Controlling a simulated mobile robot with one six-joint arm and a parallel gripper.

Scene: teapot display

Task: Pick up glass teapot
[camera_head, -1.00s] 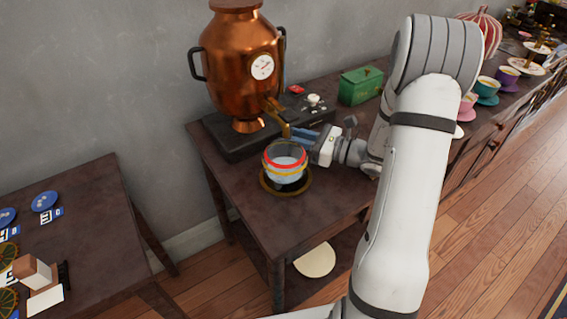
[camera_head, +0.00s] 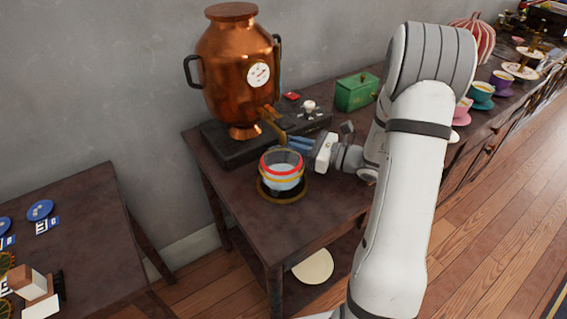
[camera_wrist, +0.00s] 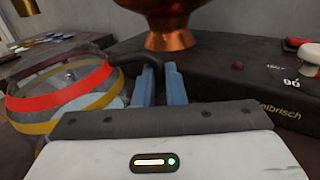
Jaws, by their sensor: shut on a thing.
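The glass teapot (camera_head: 282,172) has a red band and a gold band around its clear body. It appears upright over a round gold-rimmed base (camera_head: 296,197) near the front left corner of the wooden table; I cannot tell whether they touch. In the wrist view the teapot (camera_wrist: 62,88) is at the left, and its dark handle (camera_wrist: 128,59) reaches to the blue fingers. My gripper (camera_head: 300,144) is to the right of the teapot, shut on its handle. In the wrist view my gripper (camera_wrist: 160,78) partly hides the handle's end.
A copper samovar (camera_head: 232,85) stands close behind on a dark base (camera_head: 235,147), its spout near my fingers. A green box (camera_head: 356,92) and several cups on saucers are further right. A lower table (camera_head: 85,235) is at left.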

